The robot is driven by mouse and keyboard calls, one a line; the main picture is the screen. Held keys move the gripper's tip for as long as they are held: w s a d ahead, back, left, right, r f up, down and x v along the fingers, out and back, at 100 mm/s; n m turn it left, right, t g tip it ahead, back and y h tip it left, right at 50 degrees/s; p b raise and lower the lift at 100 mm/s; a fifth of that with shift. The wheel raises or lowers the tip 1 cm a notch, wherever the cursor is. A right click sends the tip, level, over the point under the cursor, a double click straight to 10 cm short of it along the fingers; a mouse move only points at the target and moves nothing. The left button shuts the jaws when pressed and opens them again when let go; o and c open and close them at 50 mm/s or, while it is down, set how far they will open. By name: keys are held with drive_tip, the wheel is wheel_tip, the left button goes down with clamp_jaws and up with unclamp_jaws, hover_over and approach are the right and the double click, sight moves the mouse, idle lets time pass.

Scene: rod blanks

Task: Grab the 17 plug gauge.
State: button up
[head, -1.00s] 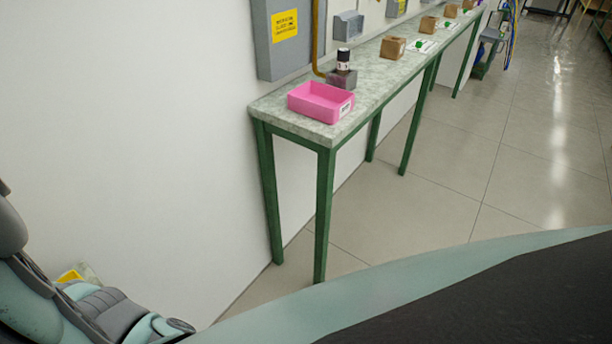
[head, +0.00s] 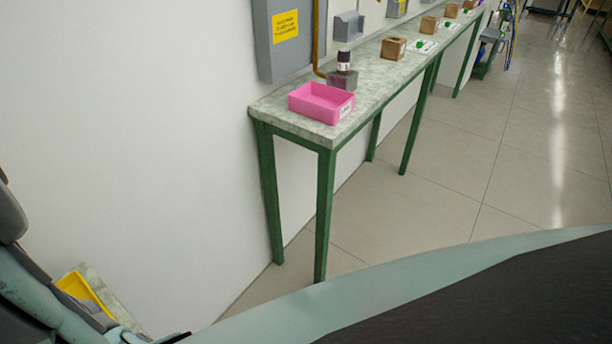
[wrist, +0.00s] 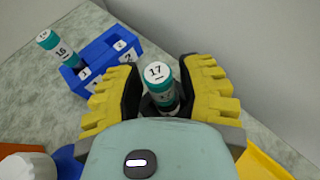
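The 17 plug gauge (wrist: 159,82) is a teal cylinder with a white top marked 17. In the wrist view it stands between the two yellow-backed fingers of my gripper (wrist: 160,90), which flank it closely. The dark inner pads are beside the gauge, and I cannot tell whether they press on it. Its lower end is hidden by my gripper. Another teal gauge (wrist: 56,46), whose label looks like 15 or 16, leans at the left by a blue rack (wrist: 100,50) with numbered white labels. The gripper is not visible in the head view.
In the wrist view, a yellow tray (wrist: 262,160) lies at lower right, and orange and white things are at lower left. In the head view, a long green-legged bench (head: 300,128) along the wall carries a pink bin (head: 318,103) and several boxes. The floor beside it is clear.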

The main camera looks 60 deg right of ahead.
clamp_jaws()
idle(0.3)
